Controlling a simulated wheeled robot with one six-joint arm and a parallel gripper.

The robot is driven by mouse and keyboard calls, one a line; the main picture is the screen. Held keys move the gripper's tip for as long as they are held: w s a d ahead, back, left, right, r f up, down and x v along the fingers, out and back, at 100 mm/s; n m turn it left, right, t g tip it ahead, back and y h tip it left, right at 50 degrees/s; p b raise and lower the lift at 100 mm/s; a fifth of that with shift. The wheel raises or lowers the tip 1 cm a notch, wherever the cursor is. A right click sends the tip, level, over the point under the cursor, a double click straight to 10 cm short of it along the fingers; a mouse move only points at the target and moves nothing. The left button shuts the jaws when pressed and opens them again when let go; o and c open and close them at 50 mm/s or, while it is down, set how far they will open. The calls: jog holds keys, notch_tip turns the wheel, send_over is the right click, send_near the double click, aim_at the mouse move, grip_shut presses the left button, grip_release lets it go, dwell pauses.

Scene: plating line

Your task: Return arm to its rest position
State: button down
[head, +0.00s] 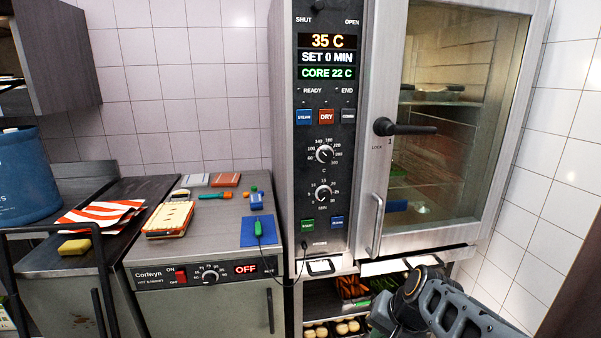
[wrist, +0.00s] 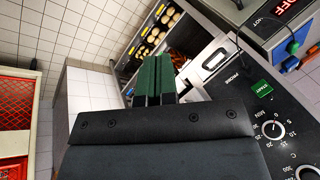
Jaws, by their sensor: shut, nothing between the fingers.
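My arm shows at the bottom right of the head view, in front of the lower part of the oven (head: 325,130); its fingertips are not clear there. In the wrist view my gripper (wrist: 153,80) has its two green-tipped fingers side by side and shut, with nothing between them. In that view the oven's control panel (wrist: 285,140) with its green button and dials is to the right of the fingers, apart from them. The oven door (head: 430,240) is shut, its handle (head: 405,129) level. The display reads 35 C, SET 0 MIN and CORE 22 C.
Below the oven is a rack of food trays (head: 335,328). A red crate (wrist: 14,115) is at the wrist view's left.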

jog(key=s+r+n+h+p, duration=0.2)
jog(key=s+r+n+h, duration=0.1)
jog(key=s+n, duration=0.2)
jog(key=shift+s+r+n, duration=0.15)
jog(key=shift+s+n, duration=0.25)
jog(key=shift+s, duration=0.7)
